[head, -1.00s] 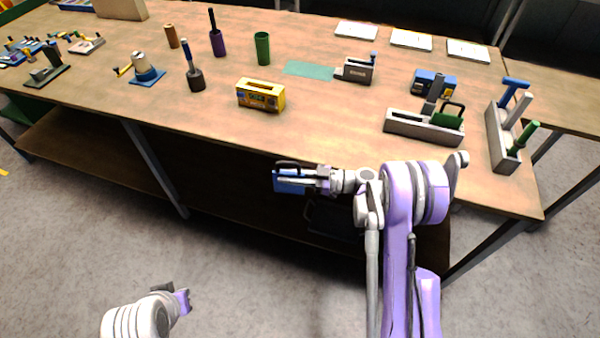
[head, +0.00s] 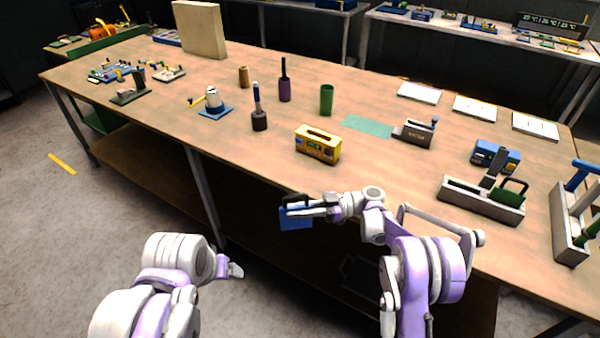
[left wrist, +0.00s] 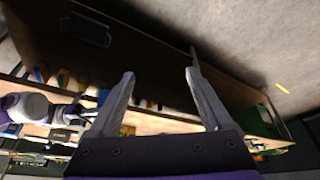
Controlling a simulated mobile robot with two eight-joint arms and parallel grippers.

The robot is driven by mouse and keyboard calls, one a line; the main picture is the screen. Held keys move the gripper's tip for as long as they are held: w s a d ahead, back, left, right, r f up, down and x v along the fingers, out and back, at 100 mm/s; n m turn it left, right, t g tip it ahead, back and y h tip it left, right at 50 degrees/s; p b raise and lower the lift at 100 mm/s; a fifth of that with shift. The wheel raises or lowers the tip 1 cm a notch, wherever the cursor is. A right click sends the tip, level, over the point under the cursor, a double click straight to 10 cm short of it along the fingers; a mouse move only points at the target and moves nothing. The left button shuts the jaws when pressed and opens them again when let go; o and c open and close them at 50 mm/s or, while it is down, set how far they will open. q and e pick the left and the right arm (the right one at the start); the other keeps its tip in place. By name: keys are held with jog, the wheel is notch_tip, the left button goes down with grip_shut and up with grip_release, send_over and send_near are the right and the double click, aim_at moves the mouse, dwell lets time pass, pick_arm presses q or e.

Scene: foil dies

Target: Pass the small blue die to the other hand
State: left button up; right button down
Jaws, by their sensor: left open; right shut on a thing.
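The small blue die (head: 296,219) is in my right gripper (head: 298,206), in front of the table's front edge. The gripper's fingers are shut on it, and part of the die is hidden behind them. My left gripper (head: 235,270) is low in the head view, left of and below the die, and apart from it. In the left wrist view the left gripper (left wrist: 160,75) is open with nothing between its fingers. My right arm shows at the left of that view; I cannot clearly make out the die there.
A yellow die (head: 318,145) and another blue die (head: 496,156) stand on the wooden table (head: 380,160). Grey trays (head: 480,201) with tools are at the right. Handled tools and a green cup (head: 326,99) stand farther back.

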pick_arm(q)
jog(key=shift+o, duration=1)
jog(key=w+d+r+g, duration=0.1)
jog(key=w+d+r, duration=0.6)
jog(key=w, duration=0.4)
jog(key=shift+r, duration=0.2)
jog(key=g, duration=0.2)
send_near(299, 195)
jog(key=shift+n, duration=0.3)
jog(key=f, duration=0.7)
jog(key=w+f, duration=0.1)
jog(key=f, duration=0.2)
jog(key=shift+w+d+f, duration=0.1)
jog(key=shift+d+f, duration=0.05)
pick_arm(e)
jog(key=shift+r, duration=0.1)
pick_arm(q)
jog(key=shift+c, duration=0.2)
jog(key=shift+d, duration=0.15)
jog(key=c, duration=1.4)
pick_arm(e)
jog(key=shift+a, duration=0.15)
pick_arm(q)
grip_shut()
pick_arm(e)
jog(key=c, duration=1.2)
grip_release()
jog(key=shift+c, duration=0.2)
jog(key=o, duration=0.5)
